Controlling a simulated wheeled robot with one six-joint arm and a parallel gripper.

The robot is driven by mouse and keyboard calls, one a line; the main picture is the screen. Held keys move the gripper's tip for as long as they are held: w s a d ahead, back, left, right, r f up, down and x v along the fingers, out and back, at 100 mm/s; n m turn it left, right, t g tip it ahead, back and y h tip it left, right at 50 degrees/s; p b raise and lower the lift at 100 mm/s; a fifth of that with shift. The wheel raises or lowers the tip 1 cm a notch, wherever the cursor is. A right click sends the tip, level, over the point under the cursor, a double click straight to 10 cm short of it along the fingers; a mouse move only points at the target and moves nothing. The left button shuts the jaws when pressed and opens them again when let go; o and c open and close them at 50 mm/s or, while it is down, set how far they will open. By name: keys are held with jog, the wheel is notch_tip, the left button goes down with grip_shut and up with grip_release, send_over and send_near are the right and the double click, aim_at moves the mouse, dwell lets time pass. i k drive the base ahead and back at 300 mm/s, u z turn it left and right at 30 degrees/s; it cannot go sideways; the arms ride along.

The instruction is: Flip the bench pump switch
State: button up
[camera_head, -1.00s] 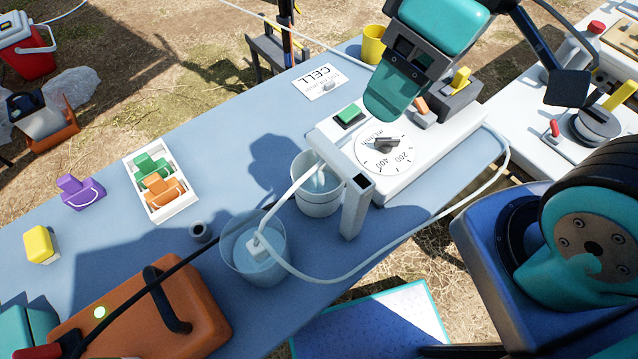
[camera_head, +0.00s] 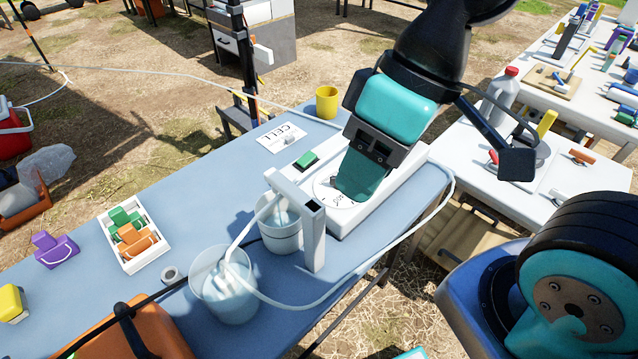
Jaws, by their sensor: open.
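The white bench pump unit (camera_head: 393,187) lies on the blue table with a green button (camera_head: 306,160) at its left end. Its round numbered dial (camera_head: 325,190) is partly covered. My gripper (camera_head: 359,182) hangs over the dial area, teal fingers pointing down, open and holding nothing visible. I cannot tell whether the fingertips touch the unit. The part of the unit behind my gripper is hidden, and no orange or yellow lever shows on it now.
Two tubs, one nearer (camera_head: 222,300) and one beside the unit (camera_head: 281,238), hold white tubing. An upright post (camera_head: 313,240) stands in front. A yellow cup (camera_head: 327,102), a CELL card (camera_head: 281,137) and a white tray (camera_head: 150,258) with coloured clips are on the table.

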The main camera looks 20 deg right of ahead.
aim_at(309, 157)
jog(key=k, duration=0.15)
jog(key=z, duration=1)
jog(key=i, duration=0.6)
jog(key=u, duration=1.3)
